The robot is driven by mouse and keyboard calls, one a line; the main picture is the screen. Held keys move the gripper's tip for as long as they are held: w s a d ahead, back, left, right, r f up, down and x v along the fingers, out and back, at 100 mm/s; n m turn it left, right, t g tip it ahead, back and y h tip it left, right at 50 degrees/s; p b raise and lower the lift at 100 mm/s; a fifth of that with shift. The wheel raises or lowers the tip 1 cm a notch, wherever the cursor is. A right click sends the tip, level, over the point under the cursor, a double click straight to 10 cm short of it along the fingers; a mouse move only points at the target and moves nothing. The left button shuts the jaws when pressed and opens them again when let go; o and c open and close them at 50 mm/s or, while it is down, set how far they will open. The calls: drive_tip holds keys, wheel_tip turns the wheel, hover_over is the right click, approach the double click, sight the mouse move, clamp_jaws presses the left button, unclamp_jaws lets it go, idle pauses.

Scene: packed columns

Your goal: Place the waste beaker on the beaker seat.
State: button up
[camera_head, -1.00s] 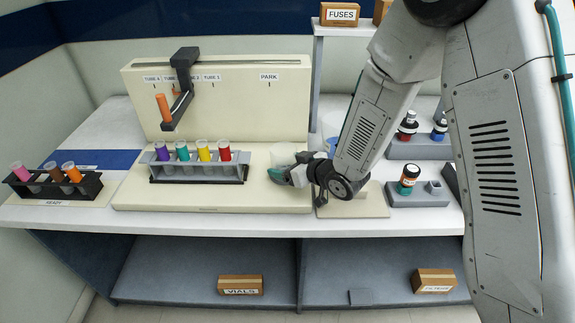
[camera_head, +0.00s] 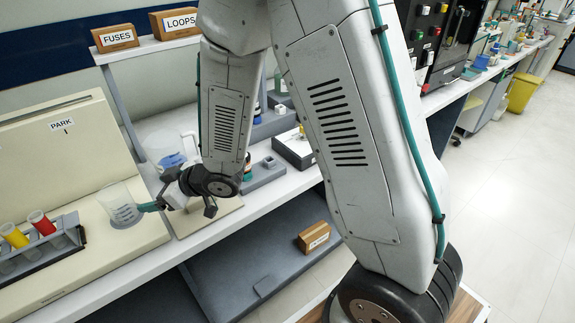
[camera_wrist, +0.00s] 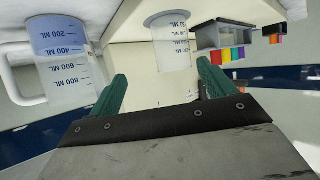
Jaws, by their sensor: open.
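The clear waste beaker (camera_head: 121,207) stands upright at the right end of the cream base. In the wrist view, which is upside down, the beaker (camera_wrist: 171,48) appears ahead of and between my fingers, its foot on a round grey disc (camera_wrist: 158,19) that looks like the beaker seat. My gripper (camera_head: 150,207) is just right of the beaker in the head view. Its two teal fingers are spread and hold nothing in the wrist view (camera_wrist: 162,72). Whether a finger still touches the beaker cannot be told.
A graduated jug with blue-tinted contents (camera_wrist: 66,62) stands close beside my gripper. A rack of coloured tubes (camera_head: 42,246) is left of the beaker. The cream panel (camera_head: 62,150) rises behind. Grey blocks with bottles (camera_head: 262,172) stand to the right; open floor lies beyond the bench.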

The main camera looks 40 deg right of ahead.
drive_tip(key=s+d+r+m+g+h, duration=0.1)
drive_tip(key=s+d+r+m+h, duration=0.2)
drive_tip(key=d+r, duration=0.4)
drive_tip(key=s+d+r+m+h, duration=0.2)
drive_tip(key=d+r+h, duration=0.25)
drive_tip(key=d, duration=0.45)
drive_tip(key=s+d+r+m+g, duration=0.1)
drive_tip(key=s+r+g, duration=0.1)
drive_tip(key=s, duration=0.6)
drive_tip(key=s+d+r+m+g+h, duration=0.1)
drive_tip(key=s+d+r+g, duration=0.1)
drive_tip(key=s, duration=0.7)
drive_tip(key=s+d+r+m+g, duration=0.1)
drive_tip(key=s+r+m+g, duration=0.1)
drive_tip(key=s, duration=0.7)
drive_tip(key=shift+d+r+g, duration=0.4)
drive_tip(key=shift+r+g, duration=0.1)
drive_tip(key=shift+g, duration=0.1)
